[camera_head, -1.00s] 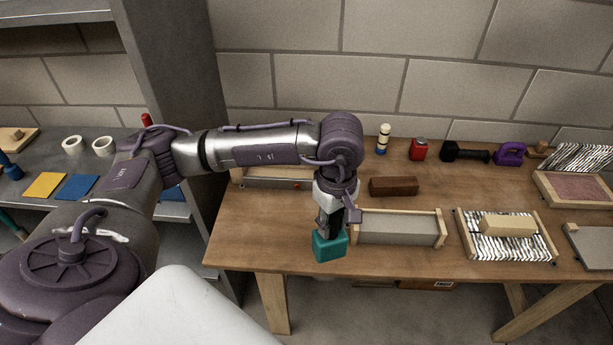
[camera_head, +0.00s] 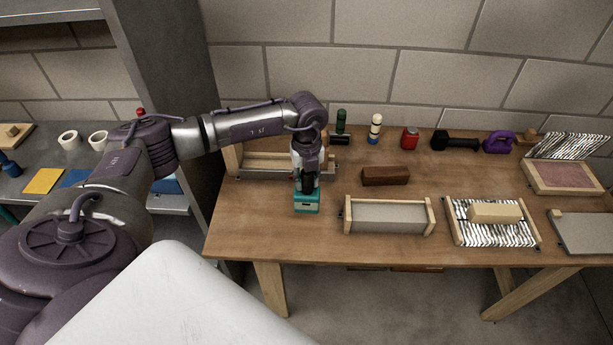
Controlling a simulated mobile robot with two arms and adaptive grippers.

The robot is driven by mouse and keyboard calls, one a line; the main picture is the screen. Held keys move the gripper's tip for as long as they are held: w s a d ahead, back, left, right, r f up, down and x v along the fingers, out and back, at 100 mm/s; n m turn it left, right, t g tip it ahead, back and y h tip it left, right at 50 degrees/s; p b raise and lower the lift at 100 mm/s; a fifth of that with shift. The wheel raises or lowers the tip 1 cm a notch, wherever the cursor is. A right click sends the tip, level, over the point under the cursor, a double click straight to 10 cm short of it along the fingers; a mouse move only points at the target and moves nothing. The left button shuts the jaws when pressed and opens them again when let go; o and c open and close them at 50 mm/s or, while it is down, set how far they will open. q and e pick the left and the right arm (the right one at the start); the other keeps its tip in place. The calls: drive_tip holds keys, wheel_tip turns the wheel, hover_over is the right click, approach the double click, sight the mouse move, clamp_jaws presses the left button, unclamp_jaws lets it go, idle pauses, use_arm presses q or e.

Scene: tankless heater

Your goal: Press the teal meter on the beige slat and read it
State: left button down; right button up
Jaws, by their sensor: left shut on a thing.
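The teal meter (camera_head: 307,207) is a small box with a pale band on its front side. My left gripper (camera_head: 306,187) points down and is shut on its upper part. The meter is over the left part of the wooden table, left of a framed grey panel; I cannot tell whether it touches the tabletop. A beige slat (camera_head: 495,212), shaped like a block, lies on black-and-white striped material in a wooden-sided tray (camera_head: 533,232) at the right, well apart from the meter. My right gripper is not in view.
The framed grey panel (camera_head: 388,217) stands between the meter and the striped tray. A brown block (camera_head: 385,176) lies behind it. A red canister (camera_head: 410,138), a black dumbbell (camera_head: 455,141) and a purple weight (camera_head: 498,142) line the back. A long tray (camera_head: 262,163) sits behind my gripper.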

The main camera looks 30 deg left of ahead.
sight(307, 194)
use_arm(q)
drive_tip(key=shift+f, duration=0.15)
wheel_tip(307, 194, down, 5)
drive_tip(key=b, duration=0.4)
drive_tip(key=shift+w+f, duration=0.1)
drive_tip(key=shift+f, duration=0.1)
drive_tip(key=shift+f+b, duration=0.15)
drive_tip(key=shift+b, duration=0.2)
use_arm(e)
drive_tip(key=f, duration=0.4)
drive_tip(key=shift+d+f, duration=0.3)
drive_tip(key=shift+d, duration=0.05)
use_arm(q)
drive_tip(key=shift+f+b, duration=0.4)
drive_tip(key=shift+f, duration=0.15)
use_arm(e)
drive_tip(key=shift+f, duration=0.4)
use_arm(q)
drive_tip(key=c, duration=0.8)
unclamp_jaws()
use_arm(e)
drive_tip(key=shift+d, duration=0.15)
use_arm(q)
drive_tip(key=shift+o, duration=0.2)
